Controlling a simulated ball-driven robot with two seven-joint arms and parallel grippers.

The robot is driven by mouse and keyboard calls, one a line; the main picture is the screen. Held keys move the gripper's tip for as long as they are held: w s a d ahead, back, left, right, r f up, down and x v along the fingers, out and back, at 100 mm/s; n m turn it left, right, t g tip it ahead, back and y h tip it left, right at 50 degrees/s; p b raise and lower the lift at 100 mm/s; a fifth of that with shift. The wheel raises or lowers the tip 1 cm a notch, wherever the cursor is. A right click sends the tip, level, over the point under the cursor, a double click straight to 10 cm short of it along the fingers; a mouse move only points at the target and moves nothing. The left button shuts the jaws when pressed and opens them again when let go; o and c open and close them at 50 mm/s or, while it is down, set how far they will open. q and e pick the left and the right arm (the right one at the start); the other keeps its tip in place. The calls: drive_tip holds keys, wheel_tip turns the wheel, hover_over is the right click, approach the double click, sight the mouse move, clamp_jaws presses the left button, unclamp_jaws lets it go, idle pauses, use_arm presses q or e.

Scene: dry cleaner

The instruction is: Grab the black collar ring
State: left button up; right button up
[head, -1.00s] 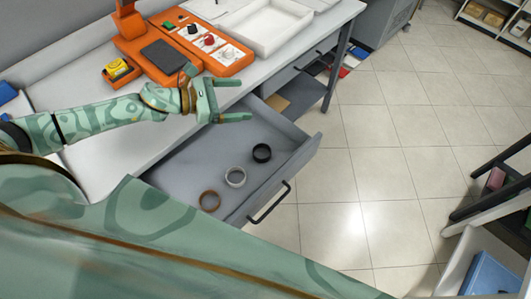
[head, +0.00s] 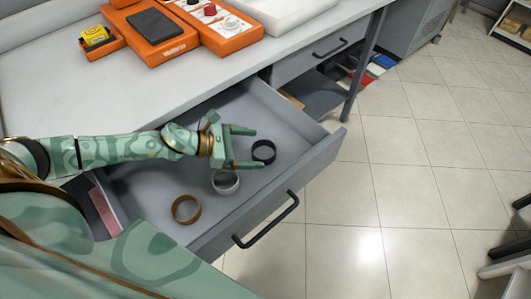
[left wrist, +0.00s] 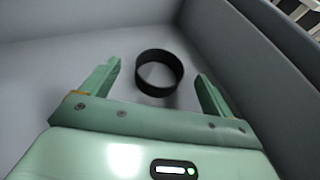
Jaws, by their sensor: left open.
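The black collar ring (head: 263,151) lies in the open grey drawer, near its right end. In the left wrist view the ring (left wrist: 160,88) sits just ahead of and between my fingertips. My left gripper (head: 246,147) is open and empty, its two fingers pointing at the ring. It also shows open in the left wrist view (left wrist: 158,78). A white-grey ring (head: 226,182) lies nearer the front, partly under the gripper. A brown ring (head: 186,209) lies further left. My right gripper is not in view.
The drawer (head: 300,160) has raised walls and a black handle (head: 266,219) on its front. The white counter (head: 130,90) above holds an orange device (head: 155,35) and a yellow item (head: 95,36). A pink item (head: 104,211) lies at the drawer's left.

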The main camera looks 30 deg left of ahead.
sight(275, 150)
use_arm(q)
drive_tip(key=x, duration=0.5)
drive_tip(key=shift+b, duration=0.35)
drive_tip(key=shift+s, duration=0.1)
drive_tip(key=shift+c, duration=0.4)
drive_tip(key=c, duration=1)
drive_tip(key=shift+o, duration=0.2)
drive_tip(key=shift+r, duration=0.1)
